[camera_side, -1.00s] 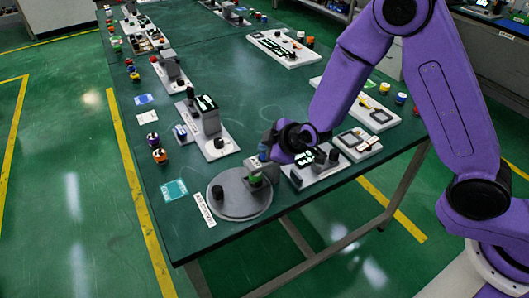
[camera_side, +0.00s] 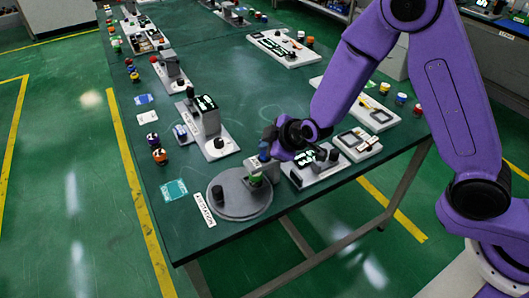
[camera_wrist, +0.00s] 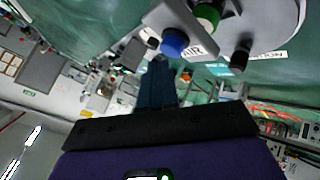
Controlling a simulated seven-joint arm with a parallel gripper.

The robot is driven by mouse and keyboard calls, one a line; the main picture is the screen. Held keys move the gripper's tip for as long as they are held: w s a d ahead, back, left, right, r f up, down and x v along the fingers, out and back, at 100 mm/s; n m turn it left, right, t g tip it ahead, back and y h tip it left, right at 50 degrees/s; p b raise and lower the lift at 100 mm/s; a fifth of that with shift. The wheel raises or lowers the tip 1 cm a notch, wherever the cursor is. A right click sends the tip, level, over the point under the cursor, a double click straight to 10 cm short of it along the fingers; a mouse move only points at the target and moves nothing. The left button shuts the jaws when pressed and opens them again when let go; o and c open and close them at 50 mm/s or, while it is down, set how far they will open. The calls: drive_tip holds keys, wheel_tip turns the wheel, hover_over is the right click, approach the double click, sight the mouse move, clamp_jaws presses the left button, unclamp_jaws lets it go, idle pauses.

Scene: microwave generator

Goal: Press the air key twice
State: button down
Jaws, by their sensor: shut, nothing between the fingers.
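The air key is a round blue cap (camera_wrist: 174,42) on a grey block beside an "AIR" label in the wrist view. It also shows in the side view (camera_side: 264,147), just left of my gripper. My gripper (camera_wrist: 160,66) is shut and empty. The side view shows my gripper (camera_side: 270,142) near the key; the exact distance cannot be told.
A green cap (camera_side: 256,180) and a black knob (camera_side: 218,193) stand on the round grey base (camera_side: 240,204). A white station label (camera_side: 204,210) lies beside it. A grey panel with dark parts (camera_side: 318,174) is to the right. The table's front edge is close.

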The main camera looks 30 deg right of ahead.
drive_tip(key=shift+r, duration=0.3)
drive_tip(key=shift+r, duration=2.5)
drive_tip(key=shift+s+a, duration=0.1)
drive_tip(key=s+d+r+n+g+y, duration=0.1)
drive_tip(key=s+d+r+g+y, duration=0.15)
drive_tip(key=s+g, duration=0.75)
drive_tip(key=s+d+r+h, duration=0.1)
drive_tip(key=s+d+h, duration=0.1)
drive_tip(key=s+d, duration=0.6)
drive_tip(key=s+d+r+t+h, duration=0.1)
drive_tip(key=s+d, duration=0.6)
drive_tip(key=s, duration=0.8)
drive_tip(key=shift+s+d+r+h, duration=0.25)
drive_tip(key=shift+d+r+h, duration=0.2)
drive_tip(key=shift+r, duration=0.15)
